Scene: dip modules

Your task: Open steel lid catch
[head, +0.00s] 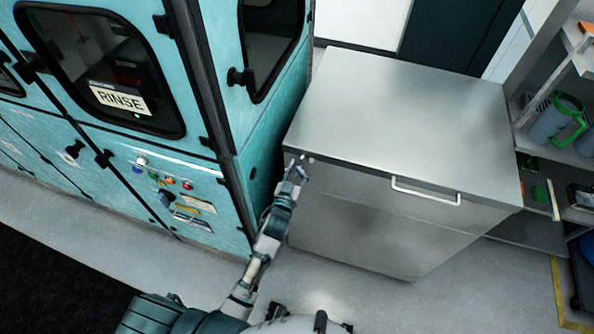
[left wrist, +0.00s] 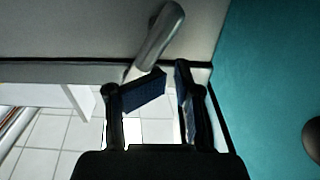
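The steel box (head: 360,225) stands right of the teal machine, its flat lid (head: 410,105) down. The lid catch (left wrist: 160,38) is a grey metal lever in the left wrist view. It slants from upper right to lower left just ahead of my fingers, its lower end close to the left finger's tip. In the head view it is too small to make out clearly. My left gripper (head: 297,170) is at the box's front left corner, just under the lid edge. In the left wrist view the gripper (left wrist: 172,72) is partly open, with a narrow, empty gap. I cannot tell whether it touches the catch. My right gripper is out of view.
The teal machine (head: 240,140) stands close on the left of my left gripper. A white bar handle (head: 425,192) sticks out from the box front. A shelf with a green-handled jug (head: 555,120) is at right. The floor (head: 400,310) before the box is clear.

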